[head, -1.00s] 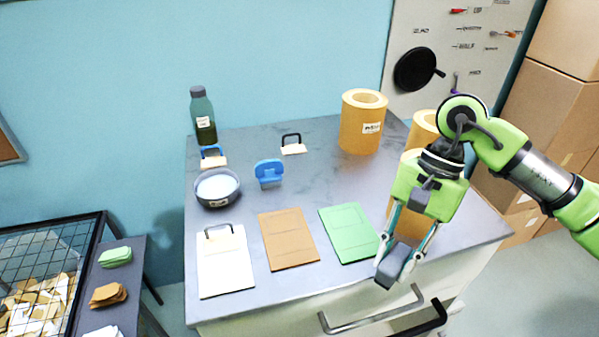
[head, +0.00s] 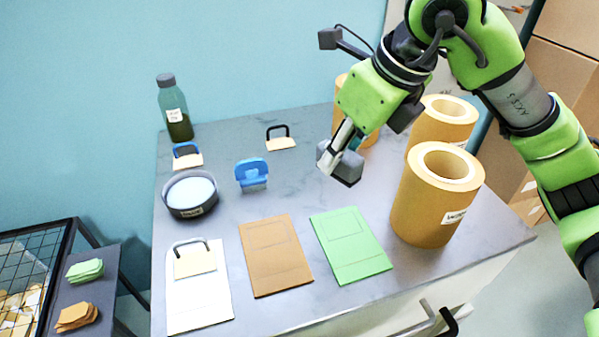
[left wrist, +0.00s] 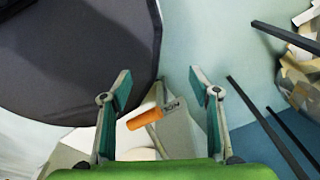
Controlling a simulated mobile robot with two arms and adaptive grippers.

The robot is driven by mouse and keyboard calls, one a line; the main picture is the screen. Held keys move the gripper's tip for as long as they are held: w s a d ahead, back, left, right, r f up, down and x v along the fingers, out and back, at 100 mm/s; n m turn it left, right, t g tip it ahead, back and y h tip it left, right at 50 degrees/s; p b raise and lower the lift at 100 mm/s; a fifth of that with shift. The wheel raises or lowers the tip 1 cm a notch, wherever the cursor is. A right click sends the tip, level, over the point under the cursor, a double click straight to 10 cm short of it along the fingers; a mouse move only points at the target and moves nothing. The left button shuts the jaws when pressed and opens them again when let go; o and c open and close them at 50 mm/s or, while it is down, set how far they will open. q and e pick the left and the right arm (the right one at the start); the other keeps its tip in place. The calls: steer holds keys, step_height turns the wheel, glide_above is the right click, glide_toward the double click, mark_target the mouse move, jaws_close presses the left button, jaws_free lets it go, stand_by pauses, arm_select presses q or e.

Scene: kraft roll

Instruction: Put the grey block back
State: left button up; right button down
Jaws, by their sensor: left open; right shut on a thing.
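The grey block (head: 347,170) is between the fingers of my right gripper (head: 339,158), which is shut on it. In the head view my right gripper points down and left, with the block above the back middle of the grey table (head: 225,225). The block appears clear of the table, though its height is hard to judge. My left gripper (left wrist: 158,92) shows only in the left wrist view. It is open, with nothing between its fingertips.
Kraft rolls (head: 436,200) stand on the right, one partly behind my right gripper. White, brown (head: 275,262) and green (head: 350,250) sheets lie in front. A blue-handled tool (head: 252,174), a bowl (head: 190,192) and a bottle (head: 175,108) stand left. An orange-handled thing (left wrist: 145,119) lies beyond my left gripper.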

steer(key=shift+w+a+r+m, duration=0.15)
steer(key=shift+w+m, duration=0.1)
steer(key=shift+m, duration=0.05)
steer(key=w+a+f+p, duration=0.1)
steer(key=w+f+p, duration=0.1)
steer(key=w, duration=0.1)
steer(key=w+a+f+p, duration=0.1)
steer(key=w+a+f, duration=0.1)
steer(key=w+f, duration=0.1)
steer(key=w+a+f+p, duration=0.2)
steer(key=w+f, duration=0.1)
steer(key=w, duration=0.2)
steer(key=shift+w+a+f+p, duration=0.2)
steer(key=shift+p, duration=0.1)
steer(key=shift+w+f, duration=0.15)
steer(key=x, duration=0.1)
steer(key=p+x, duration=0.2)
steer(key=shift+d+f, duration=0.15)
steer(key=shift+f, duration=0.5)
